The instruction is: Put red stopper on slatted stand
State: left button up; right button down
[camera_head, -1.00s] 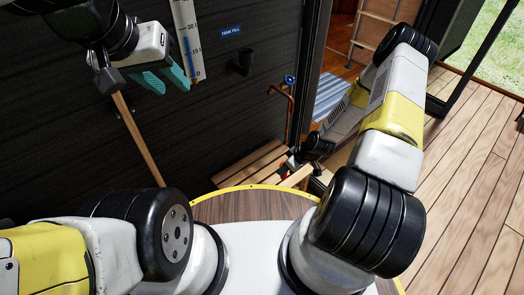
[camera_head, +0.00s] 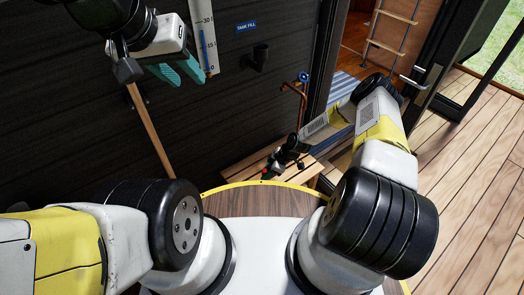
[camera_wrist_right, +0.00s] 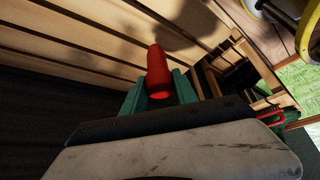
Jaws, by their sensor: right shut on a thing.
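The red stopper (camera_wrist_right: 158,72) is a red cylinder held between the green fingers of my right gripper (camera_wrist_right: 160,98) in the right wrist view. In the head view, my right gripper (camera_head: 270,169) is small and partly hidden by its own arm, with a bit of red at its tip. The slatted stand (camera_head: 235,172) is a low wooden slatted platform against the dark wall. Its pale slats (camera_wrist_right: 60,48) lie behind the stopper in the wrist view; I cannot tell whether they touch. My left gripper (camera_head: 180,75) is raised by the wall, its teal fingers apart and empty.
A wooden handle (camera_head: 151,132) leans near the left gripper. A black pipe outlet (camera_head: 257,58) and a copper pipe with a blue valve (camera_head: 303,77) are on the wall. A doorway with a ladder (camera_head: 388,35) is behind my right arm. The plank deck (camera_head: 465,190) at right is clear.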

jog(key=shift+w+x, duration=0.2)
jog(key=shift+x, duration=0.9)
jog(key=shift+w+x, duration=0.15)
jog(key=shift+x, duration=0.95)
jog(key=c, duration=0.9)
grip_release()
jog(key=shift+c, duration=0.2)
